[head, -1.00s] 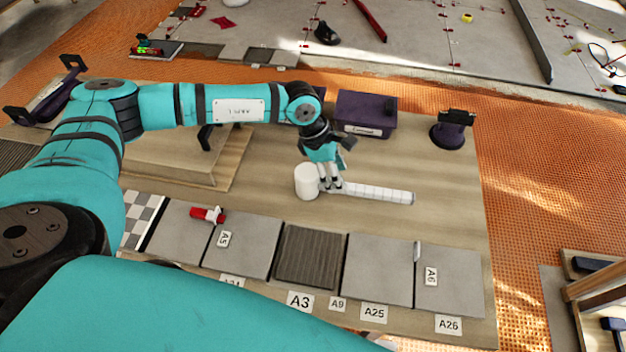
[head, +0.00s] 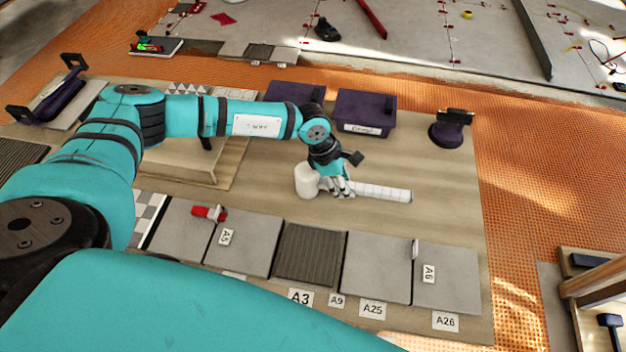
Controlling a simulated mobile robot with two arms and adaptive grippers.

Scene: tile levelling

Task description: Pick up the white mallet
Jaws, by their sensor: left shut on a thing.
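The white mallet lies on the wooden board, its cylindrical white head (head: 306,180) at the left and its light ribbed handle (head: 382,192) pointing right. My left gripper (head: 338,190) is over the handle close to the head, shut on the handle. The fingers hide a short piece of the handle. I cannot tell any gap between the mallet and the board. My right gripper is not in view.
Dark purple boxes (head: 364,113) stand behind my left gripper, and a purple suction-cup-like tool (head: 450,128) is at the back right. Grey tiles (head: 376,266) and a dark ribbed tile (head: 309,254) line the front, with a red clip (head: 208,213) on one. Bare board lies right of the handle.

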